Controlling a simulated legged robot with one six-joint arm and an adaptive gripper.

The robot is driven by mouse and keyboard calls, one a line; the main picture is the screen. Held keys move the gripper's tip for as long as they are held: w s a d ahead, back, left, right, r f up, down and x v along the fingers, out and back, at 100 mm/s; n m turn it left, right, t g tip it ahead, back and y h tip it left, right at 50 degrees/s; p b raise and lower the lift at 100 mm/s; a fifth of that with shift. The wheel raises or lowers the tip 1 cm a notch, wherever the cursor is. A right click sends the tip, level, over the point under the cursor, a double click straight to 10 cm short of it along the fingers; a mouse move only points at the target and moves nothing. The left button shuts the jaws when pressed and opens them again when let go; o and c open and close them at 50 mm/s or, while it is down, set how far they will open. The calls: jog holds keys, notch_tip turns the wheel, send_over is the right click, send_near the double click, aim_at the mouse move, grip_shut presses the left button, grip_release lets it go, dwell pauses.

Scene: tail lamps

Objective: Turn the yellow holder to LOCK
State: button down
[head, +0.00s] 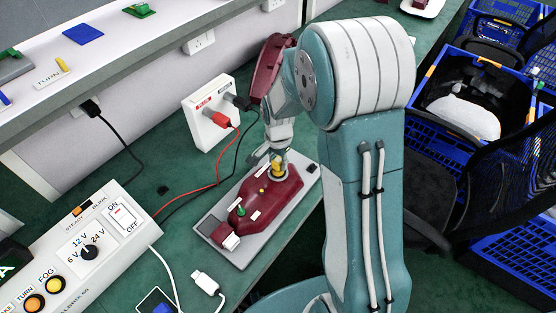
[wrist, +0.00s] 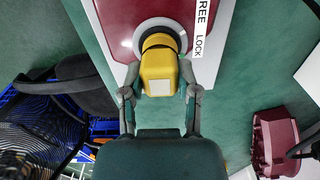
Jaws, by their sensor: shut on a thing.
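The yellow holder (wrist: 160,68) sits in a pale round collar on the dark red lamp (wrist: 115,15). In the wrist view, my gripper (wrist: 160,80) has one finger on each side of the holder and is shut on it. A white label beside it reads "LOCK" (wrist: 199,46), with letters "REE" (wrist: 203,13) above; the label's top is cut off. In the head view, the holder (head: 277,168) shows at the far end of the lamp (head: 272,204), under my gripper (head: 279,160), partly hidden by it. The lamp lies on a grey plate (head: 213,222).
A white supply box (head: 206,120) with red and black leads stands behind the lamp. A control panel (head: 75,270) is at left, and a white cable plug (head: 205,283) lies in front. A chair (head: 490,180) and blue crates are at right. Another dark red part (wrist: 275,140) shows in the wrist view.

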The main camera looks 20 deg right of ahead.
jog(key=shift+c, duration=1.3)
grip_release()
jog(key=shift+s+f, duration=0.1)
jog(key=shift+f, duration=0.05)
jog(key=shift+r, duration=0.2)
jog(key=shift+r, duration=0.35)
notch_tip(320, 180, up, 11)
